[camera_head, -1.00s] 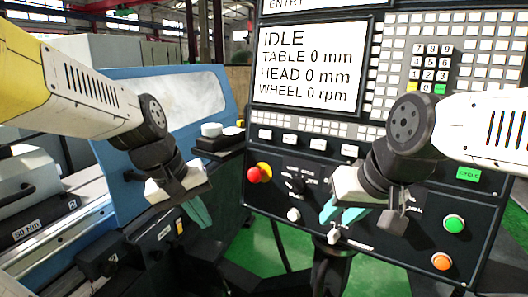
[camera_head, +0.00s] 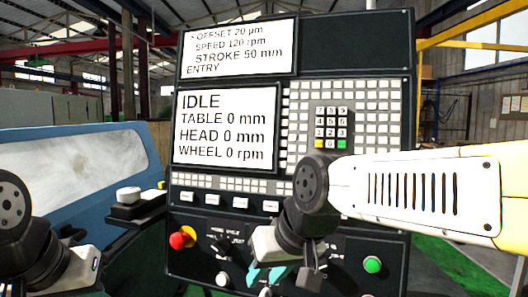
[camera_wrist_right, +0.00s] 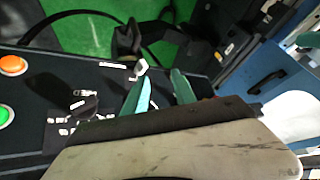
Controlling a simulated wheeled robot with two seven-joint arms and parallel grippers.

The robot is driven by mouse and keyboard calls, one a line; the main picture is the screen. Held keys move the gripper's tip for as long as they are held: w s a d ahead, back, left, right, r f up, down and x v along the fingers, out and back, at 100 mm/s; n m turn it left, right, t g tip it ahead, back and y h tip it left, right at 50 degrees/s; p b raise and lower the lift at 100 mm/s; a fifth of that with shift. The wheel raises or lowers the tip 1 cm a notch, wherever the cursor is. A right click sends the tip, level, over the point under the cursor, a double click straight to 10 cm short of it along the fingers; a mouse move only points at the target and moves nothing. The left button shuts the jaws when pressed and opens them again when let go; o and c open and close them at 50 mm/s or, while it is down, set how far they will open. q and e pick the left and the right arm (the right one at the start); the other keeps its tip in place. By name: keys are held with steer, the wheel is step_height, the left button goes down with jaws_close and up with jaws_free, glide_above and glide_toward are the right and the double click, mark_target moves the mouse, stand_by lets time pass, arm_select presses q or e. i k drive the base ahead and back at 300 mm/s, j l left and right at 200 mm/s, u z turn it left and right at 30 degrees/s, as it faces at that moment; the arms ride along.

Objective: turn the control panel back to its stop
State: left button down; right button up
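The control panel (camera_head: 350,35) is a dark upright console with two white screens, a keypad and rows of buttons. It faces me in the head view. My right gripper (camera_head: 265,276) is in front of its lower part, its teal fingers pointing left and down. The right wrist view shows its two fingers (camera_wrist_right: 160,86) apart with nothing between them. A white lever or knob (camera_wrist_right: 139,67) on the panel's lower edge lies just beyond the fingertips; I cannot tell whether they touch. My left gripper (camera_head: 84,268) is partly in view at the lower left; its fingers are hidden.
A red emergency knob (camera_head: 181,239) and a green button (camera_head: 372,264) are on the panel's lower face. A blue machine guard (camera_head: 112,150) with a window stands left of the panel. Green floor (camera_head: 450,262) shows open at the right.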

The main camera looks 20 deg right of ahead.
mark_target(364, 62)
steer(key=z, duration=0.95)
steer(key=k+z, duration=0.2)
steer(key=z, duration=0.25)
steer(key=k+z, duration=0.25)
steer(key=z, duration=0.15)
